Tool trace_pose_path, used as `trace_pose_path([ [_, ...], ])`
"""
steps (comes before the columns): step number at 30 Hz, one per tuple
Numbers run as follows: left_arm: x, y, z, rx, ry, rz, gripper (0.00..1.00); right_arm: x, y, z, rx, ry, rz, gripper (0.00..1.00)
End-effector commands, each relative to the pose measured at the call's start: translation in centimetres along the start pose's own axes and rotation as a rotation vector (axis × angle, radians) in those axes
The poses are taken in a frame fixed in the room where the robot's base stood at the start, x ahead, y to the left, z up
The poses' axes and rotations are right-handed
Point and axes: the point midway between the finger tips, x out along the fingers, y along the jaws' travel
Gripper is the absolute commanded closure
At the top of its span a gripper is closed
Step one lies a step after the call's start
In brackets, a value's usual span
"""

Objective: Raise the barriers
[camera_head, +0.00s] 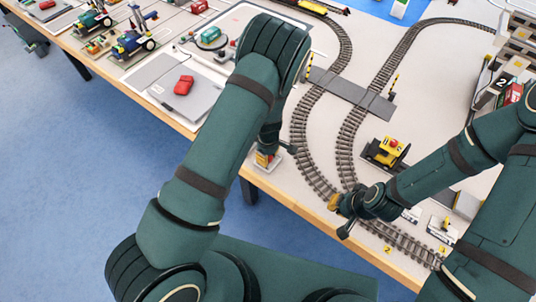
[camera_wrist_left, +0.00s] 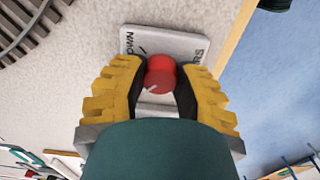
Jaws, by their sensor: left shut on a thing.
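A red knob (camera_wrist_left: 160,75) sits on a grey control plate (camera_wrist_left: 190,43) with the printed letters "DOWN" and "ERS". The yellow fingers of my left gripper (camera_wrist_left: 158,88) are shut on the knob, one on each side. A white pointer line shows on the knob's lower left. In the head view my left gripper (camera_head: 268,157) is over the small control box (camera_head: 267,166) at the table's front edge. Two striped yellow-black barriers (camera_head: 394,84) (camera_head: 309,66) stand at the grey level crossing (camera_head: 350,92). My right gripper (camera_head: 340,207) is over the track, its fingers partly hidden.
Curved railway tracks (camera_head: 348,130) run across the table. A yellow vehicle (camera_head: 386,151) stands right of the tracks, near my right arm. A red car (camera_head: 184,85) is on a grey pad at the left. The table's front edge (camera_head: 290,207) borders blue floor.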

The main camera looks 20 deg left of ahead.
Motion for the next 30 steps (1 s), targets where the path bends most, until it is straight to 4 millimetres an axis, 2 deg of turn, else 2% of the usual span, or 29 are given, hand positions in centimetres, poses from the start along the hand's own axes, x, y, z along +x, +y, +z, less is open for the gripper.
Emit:
trace_pose_path([
  [15, 0.03, 0.00, 0.01, -0.017, 0.000, 0.000, 1.00, -0.05, -0.01, 0.00, 0.000, 0.000, 0.000, 1.00],
  [16, 0.02, 0.00, 0.01, -0.016, 0.000, 0.000, 0.57, -0.05, -0.01, 0.00, 0.000, 0.000, 0.000, 1.00],
  [18, 0.02, 0.00, 0.01, -0.016, 0.000, 0.000, 0.35, -0.05, 0.00, 0.00, 0.000, 0.000, 0.000, 1.00],
  [30, -0.52, 0.04, 0.01, -0.015, 0.000, 0.001, 0.35, -0.05, 0.00, 0.00, 0.000, 0.000, 0.000, 1.00],
])
